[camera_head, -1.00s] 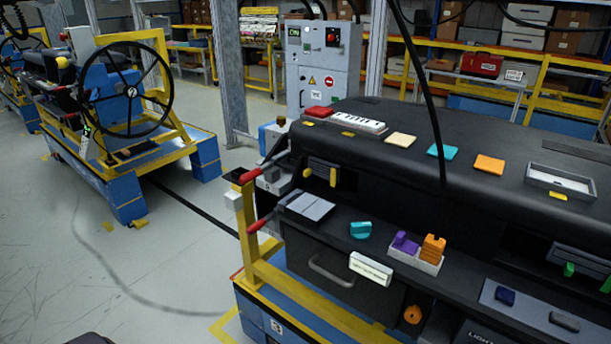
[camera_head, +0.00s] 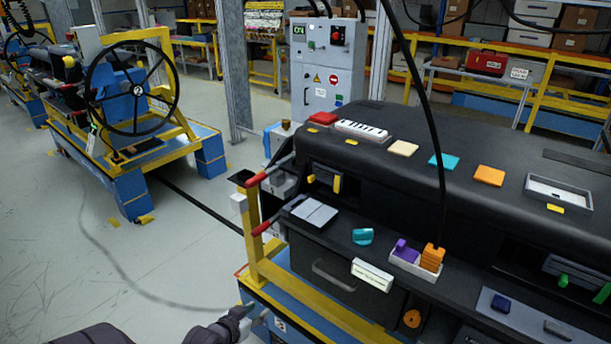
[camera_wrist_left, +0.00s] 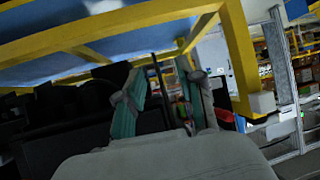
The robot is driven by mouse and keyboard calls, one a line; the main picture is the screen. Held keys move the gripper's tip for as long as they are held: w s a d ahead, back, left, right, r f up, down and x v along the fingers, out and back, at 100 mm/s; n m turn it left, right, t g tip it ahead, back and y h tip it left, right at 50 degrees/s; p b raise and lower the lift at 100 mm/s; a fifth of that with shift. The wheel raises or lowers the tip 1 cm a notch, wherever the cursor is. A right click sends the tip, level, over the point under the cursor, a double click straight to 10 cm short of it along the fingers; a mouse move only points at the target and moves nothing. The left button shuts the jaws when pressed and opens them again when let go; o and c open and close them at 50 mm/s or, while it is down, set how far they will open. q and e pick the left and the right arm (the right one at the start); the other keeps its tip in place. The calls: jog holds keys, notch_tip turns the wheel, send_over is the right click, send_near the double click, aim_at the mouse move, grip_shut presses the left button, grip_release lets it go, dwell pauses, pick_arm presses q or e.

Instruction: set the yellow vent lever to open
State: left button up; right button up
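The yellow vent lever (camera_head: 337,184) stands out from a dark vent (camera_head: 322,177) at the left end of the black dashboard (camera_head: 400,185) in the head view. It looks roughly upright, at the vent's right side. My left gripper (camera_head: 246,312) is at the bottom of the head view, low beside the yellow frame and well below and left of the lever. In the left wrist view, the two teal-padded fingers of my left gripper (camera_wrist_left: 160,85) stand apart with nothing seen between them. The lever cannot be made out in that view. My right gripper is not in view.
Red-tipped stalks (camera_head: 268,170) stick out left of the vent. The yellow frame (camera_head: 262,262) rises between my left gripper and the dashboard. A shelf holds a teal knob (camera_head: 362,236) and a white tray (camera_head: 415,265) with purple and orange pieces. Open floor lies left.

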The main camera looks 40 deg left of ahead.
pick_arm(q)
jog(key=w+r+t+p, duration=0.1)
jog(key=w+r+t, duration=0.1)
jog(key=r, duration=0.7)
jog(key=w+r+t, duration=0.2)
jog(key=w+r, duration=0.1)
jog(key=r, duration=0.7)
jog(key=m+t+h, duration=0.2)
jog(key=t, duration=0.1)
send_near(309, 180)
jog(key=w+p, duration=0.1)
jog(key=w, duration=0.2)
jog(key=w+p, duration=0.2)
jog(key=w, duration=0.2)
jog(key=shift+w+a+r, duration=0.1)
jog(key=shift+w+r, duration=0.1)
jog(key=shift+w, duration=0.1)
jog(key=shift+w+f+p, duration=0.1)
jog(key=shift+w+p, duration=0.2)
jog(key=shift+w, duration=0.3)
grip_shut()
